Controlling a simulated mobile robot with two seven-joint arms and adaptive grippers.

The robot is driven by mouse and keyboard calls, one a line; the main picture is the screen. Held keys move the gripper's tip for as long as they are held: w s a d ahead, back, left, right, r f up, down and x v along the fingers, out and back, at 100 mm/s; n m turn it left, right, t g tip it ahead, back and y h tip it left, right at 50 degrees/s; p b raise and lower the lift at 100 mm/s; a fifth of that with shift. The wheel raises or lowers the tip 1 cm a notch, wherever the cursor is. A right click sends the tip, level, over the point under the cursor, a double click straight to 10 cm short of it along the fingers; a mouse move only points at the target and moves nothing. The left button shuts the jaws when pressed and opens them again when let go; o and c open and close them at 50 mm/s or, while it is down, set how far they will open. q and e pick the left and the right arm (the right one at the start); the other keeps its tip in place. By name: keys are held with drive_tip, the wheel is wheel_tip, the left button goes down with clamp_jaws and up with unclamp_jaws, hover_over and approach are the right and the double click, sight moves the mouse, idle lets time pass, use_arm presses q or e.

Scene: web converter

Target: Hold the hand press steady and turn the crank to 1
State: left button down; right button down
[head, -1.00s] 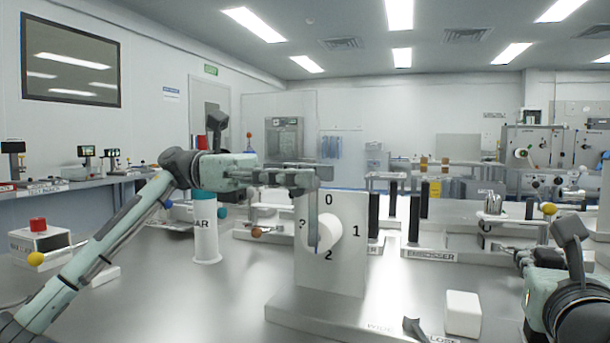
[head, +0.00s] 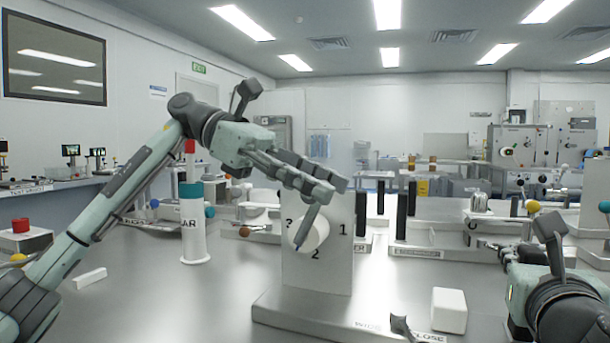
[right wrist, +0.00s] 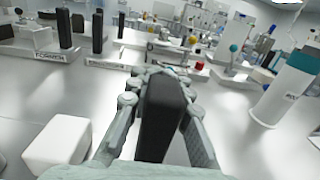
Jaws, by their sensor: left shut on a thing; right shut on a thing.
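The hand press is an upright white panel (head: 330,272) on a grey base, marked 1, 2 and 3 around a round white hub (head: 311,232). The 0 is hidden by my left gripper. A slim grey bar (head: 308,226) slants across the hub from upper right to lower left, its low end near the 2. My left gripper (head: 322,190) is shut at the bar's upper end, above the hub; the exact contact is hidden. My right gripper (head: 497,248) is at the lower right. In the right wrist view its fingers are shut on a black block (right wrist: 162,118).
A white block (head: 449,310) stands right of the press base, near a CLOSE label and a small dark lever (head: 401,327). A white cylinder with a teal band (head: 193,228) stands left. Black upright posts stand behind.

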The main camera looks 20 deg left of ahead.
use_arm(q)
drive_tip(key=d+f+y, duration=0.3)
drive_tip(key=d+f, duration=0.2)
drive_tip(key=f, duration=0.2)
drive_tip(key=shift+s+d, duration=0.15)
drive_tip(key=shift+d, duration=0.05)
idle(0.3)
drive_tip(key=shift+a+f, duration=0.1)
drive_tip(key=shift+a, duration=0.05)
idle(1.0)
drive_tip(key=c, duration=0.7)
unclamp_jaws()
drive_tip(key=shift+r, duration=0.2)
drive_tip(key=v, duration=1.2)
drive_tip(key=shift+s+r, duration=0.1)
drive_tip(key=shift+s, duration=0.15)
